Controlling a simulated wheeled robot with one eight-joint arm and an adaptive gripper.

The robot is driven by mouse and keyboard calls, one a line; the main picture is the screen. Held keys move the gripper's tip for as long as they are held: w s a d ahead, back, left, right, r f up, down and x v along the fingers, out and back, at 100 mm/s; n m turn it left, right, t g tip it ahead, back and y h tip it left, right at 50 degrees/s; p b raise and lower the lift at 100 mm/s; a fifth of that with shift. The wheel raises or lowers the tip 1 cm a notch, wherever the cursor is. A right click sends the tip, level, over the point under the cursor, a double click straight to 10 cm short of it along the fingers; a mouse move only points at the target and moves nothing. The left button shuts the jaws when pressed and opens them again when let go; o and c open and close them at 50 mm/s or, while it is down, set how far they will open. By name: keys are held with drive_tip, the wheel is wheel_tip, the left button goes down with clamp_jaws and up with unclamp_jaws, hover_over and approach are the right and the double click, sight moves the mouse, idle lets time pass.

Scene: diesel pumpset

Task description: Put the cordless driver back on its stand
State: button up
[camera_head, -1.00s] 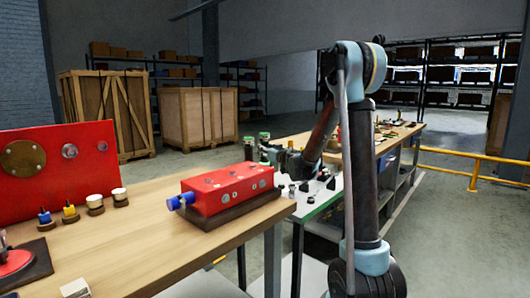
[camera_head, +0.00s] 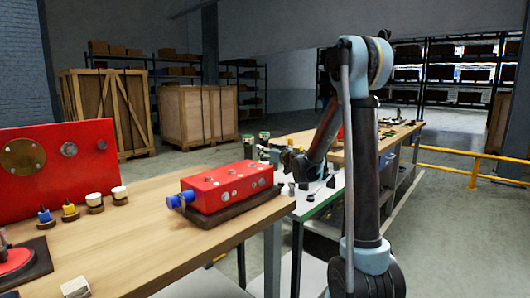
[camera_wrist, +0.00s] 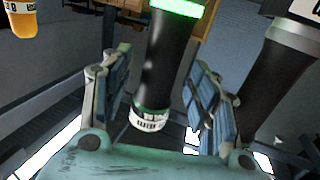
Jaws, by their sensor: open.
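A dark cylinder (camera_wrist: 161,65) with a bright green band and a white printed band stands between my fingers in the wrist view. It may be the cordless driver, but I cannot tell for sure. My gripper (camera_wrist: 158,78) is open, with one finger on each side of it, and a gap shows on both sides. In the head view my gripper (camera_head: 276,156) is small and partly hidden at the white-topped bench, close to green-topped items (camera_head: 264,135). I cannot make out the stand.
A second dark cylinder (camera_wrist: 270,75) with a grey band stands close at the right of my gripper. An orange container (camera_wrist: 37,20) shows at upper left. The wooden bench (camera_head: 150,243) with a red block (camera_head: 228,187) is left of my arm. A yellow rail (camera_head: 470,160) is at right.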

drive_tip(key=v, duration=0.9)
drive_tip(key=s+d+f+m+g+h, duration=0.45)
drive_tip(key=s+d, duration=0.65)
drive_tip(key=s, duration=0.3)
drive_tip(key=s+d+f+m+g+h, duration=0.35)
drive_tip(key=s+d+h, duration=0.25)
drive_tip(key=s+d, duration=0.65)
drive_tip(key=s+a+f+g, duration=0.1)
drive_tip(key=s+f+g, duration=0.1)
drive_tip(key=s+f, duration=0.3)
drive_tip(key=s+a+f+n+g, duration=0.1)
drive_tip(key=s+f+g, duration=0.1)
drive_tip(key=s+f, duration=0.4)
drive_tip(key=s, duration=0.5)
drive_tip(key=shift+g, duration=0.3)
drive_tip(key=shift+s+a+f, duration=0.1)
